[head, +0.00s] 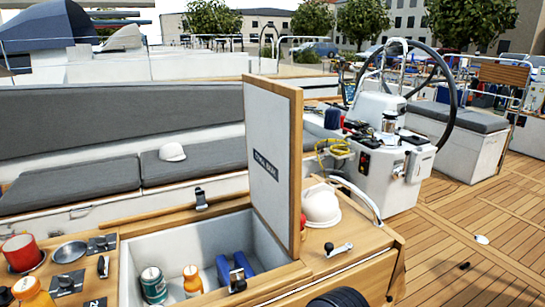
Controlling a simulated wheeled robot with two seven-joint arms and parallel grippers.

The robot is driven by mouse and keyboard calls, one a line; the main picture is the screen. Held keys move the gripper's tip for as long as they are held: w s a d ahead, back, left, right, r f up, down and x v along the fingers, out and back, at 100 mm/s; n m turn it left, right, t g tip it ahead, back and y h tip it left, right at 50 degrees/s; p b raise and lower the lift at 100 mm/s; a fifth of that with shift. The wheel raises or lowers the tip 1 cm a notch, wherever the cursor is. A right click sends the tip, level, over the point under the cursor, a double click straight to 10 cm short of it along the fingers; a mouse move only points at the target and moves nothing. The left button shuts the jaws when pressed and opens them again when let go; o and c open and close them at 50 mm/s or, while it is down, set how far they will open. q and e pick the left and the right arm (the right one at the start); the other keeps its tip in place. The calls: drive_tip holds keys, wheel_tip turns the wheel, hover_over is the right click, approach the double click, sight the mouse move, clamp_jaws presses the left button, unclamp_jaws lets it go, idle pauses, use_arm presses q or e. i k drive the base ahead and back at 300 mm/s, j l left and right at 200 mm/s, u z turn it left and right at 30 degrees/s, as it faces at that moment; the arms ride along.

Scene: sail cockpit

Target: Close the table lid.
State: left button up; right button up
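The table lid (272,140) stands open and upright at the right end of the table's compartment. It has a wooden frame and a white inner face with a dark label, turned to the left. The wooden table (345,255) has an open white-walled compartment (185,243). Inside are a green can (153,284), an orange bottle (192,280) and a blue object (245,262). Neither of my grippers can be made out in the head view.
A white helmet (321,206) and a winch handle (338,250) lie right of the lid. A red mug (20,252), a metal bowl (69,253) and an orange bottle (30,291) stand on the left. A dark rounded shape (338,298) shows at the bottom edge. The deck (470,235) is mostly clear.

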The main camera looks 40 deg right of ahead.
sight(274, 110)
drive_tip(key=k+l, duration=0.1)
drive_tip(key=l, duration=0.5)
drive_tip(key=k+l, duration=0.1)
drive_tip(key=l, duration=1.15)
drive_tip(key=k+l, duration=0.15)
drive_tip(key=l, duration=0.45)
drive_tip(key=z, duration=0.05)
